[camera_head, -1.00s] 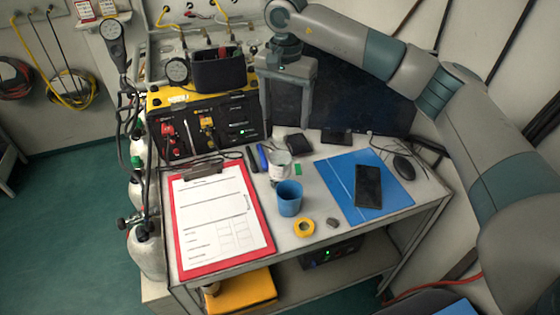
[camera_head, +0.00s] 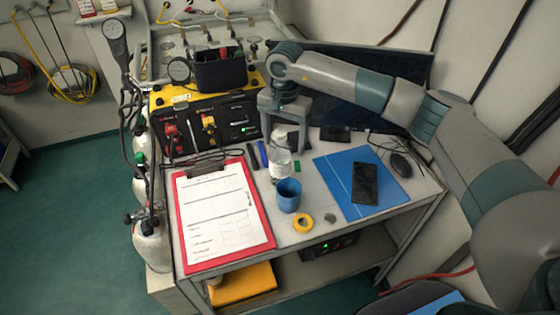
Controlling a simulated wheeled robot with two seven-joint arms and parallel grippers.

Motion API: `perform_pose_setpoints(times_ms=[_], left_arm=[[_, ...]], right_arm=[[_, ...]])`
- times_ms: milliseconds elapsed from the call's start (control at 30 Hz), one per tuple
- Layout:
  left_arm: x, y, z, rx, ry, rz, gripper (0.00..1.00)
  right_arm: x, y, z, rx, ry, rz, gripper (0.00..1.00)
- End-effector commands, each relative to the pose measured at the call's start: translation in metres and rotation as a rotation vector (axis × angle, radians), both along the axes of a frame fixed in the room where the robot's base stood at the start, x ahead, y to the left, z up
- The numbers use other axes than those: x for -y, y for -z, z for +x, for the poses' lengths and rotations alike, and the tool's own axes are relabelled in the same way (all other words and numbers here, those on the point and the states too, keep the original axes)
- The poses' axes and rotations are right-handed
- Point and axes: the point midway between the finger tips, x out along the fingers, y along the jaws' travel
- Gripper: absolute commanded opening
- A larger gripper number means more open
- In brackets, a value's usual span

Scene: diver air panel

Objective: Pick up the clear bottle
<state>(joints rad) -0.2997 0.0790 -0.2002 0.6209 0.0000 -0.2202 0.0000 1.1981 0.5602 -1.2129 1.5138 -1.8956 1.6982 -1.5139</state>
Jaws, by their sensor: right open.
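The clear bottle (camera_head: 280,160) stands upright on the desk, just behind a blue cup (camera_head: 288,195) that overlaps its lower part. It has a pale label, and its upper part shows close to my gripper. My right gripper (camera_head: 284,144) reaches in from the right and points down over the bottle. Its fingers are apart, one on each side of the bottle's top. I cannot tell whether they touch it. My left gripper is not in view.
A red clipboard (camera_head: 182,240) lies left of the cup. A yellow tape roll (camera_head: 303,223) lies in front. A blue folder (camera_head: 333,176) with a black phone (camera_head: 365,184) lies to the right. Pens (camera_head: 263,154) lie left of the bottle. A monitor (camera_head: 345,105) and the air panel (camera_head: 185,128) stand behind.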

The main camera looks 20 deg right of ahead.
Motion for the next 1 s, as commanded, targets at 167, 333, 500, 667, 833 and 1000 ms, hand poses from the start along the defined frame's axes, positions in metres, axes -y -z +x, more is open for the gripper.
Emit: perform_pose_setpoints(times_ms=[167,333,500,667,833,1000], left_arm=[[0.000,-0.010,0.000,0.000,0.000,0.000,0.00],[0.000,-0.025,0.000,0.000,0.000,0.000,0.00],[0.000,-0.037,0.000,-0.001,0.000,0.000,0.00],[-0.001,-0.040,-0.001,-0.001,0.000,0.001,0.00],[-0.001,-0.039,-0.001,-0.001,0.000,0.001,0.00],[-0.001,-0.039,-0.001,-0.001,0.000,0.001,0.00]], right_arm=[[-0.004,0.006,-0.001,-0.003,-0.001,0.000,0.71],[-0.010,0.019,-0.003,-0.004,0.000,-0.001,0.71],[-0.013,0.039,-0.004,-0.004,0.002,0.000,0.71],[-0.013,0.050,-0.003,-0.001,0.000,0.001,0.71],[-0.013,0.052,-0.003,0.000,0.000,0.000,0.71],[-0.013,0.052,-0.003,0.000,0.000,0.000,0.71]])
